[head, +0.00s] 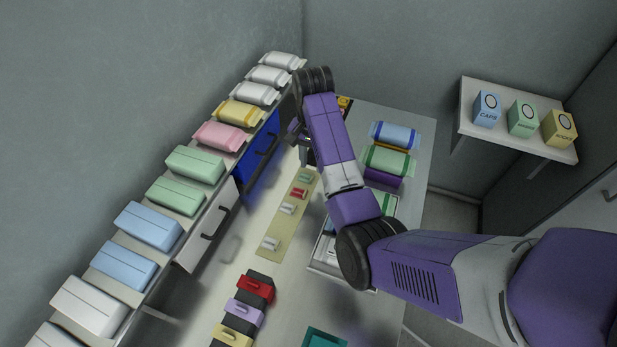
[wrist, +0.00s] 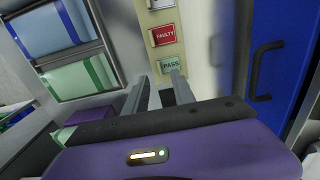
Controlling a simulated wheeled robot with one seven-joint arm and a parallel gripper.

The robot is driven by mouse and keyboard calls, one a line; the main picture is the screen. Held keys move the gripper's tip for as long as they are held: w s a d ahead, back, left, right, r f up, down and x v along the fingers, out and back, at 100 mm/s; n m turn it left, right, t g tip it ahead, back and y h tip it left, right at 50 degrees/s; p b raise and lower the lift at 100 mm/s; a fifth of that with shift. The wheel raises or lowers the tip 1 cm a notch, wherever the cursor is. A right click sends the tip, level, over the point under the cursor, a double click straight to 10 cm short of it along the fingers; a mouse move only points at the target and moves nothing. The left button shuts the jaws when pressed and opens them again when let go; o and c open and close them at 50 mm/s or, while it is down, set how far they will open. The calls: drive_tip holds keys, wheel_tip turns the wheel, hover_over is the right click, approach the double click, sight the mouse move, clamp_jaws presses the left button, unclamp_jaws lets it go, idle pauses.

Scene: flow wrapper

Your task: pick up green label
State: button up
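The green label (wrist: 171,64), marked PASS, lies at the near end of a row in the wrist view. In the head view the green label (head: 305,178) sits at the far end of an olive strip (head: 277,230). My gripper (wrist: 159,78) is open, with its two fingers apart and nothing visibly held. The label shows just past the right fingertip, not centred between the fingers. I cannot tell whether they touch. In the head view my gripper (head: 304,152) is partly hidden by my arm, a little beyond the label.
A red FAULTY label (wrist: 163,36) is beside the green one. White labels (head: 287,208) are farther along the strip. A blue drawer front with a handle (wrist: 265,70) stands close on the right in the wrist view. A tray (head: 324,262) and wrapped packs (head: 389,160) are right of the strip.

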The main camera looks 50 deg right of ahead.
sight(312, 177)
drive_tip(key=shift+s+f+p, duration=0.1)
drive_tip(key=shift+f+p, duration=0.5)
drive_tip(key=shift+f, duration=2.2)
clamp_jaws()
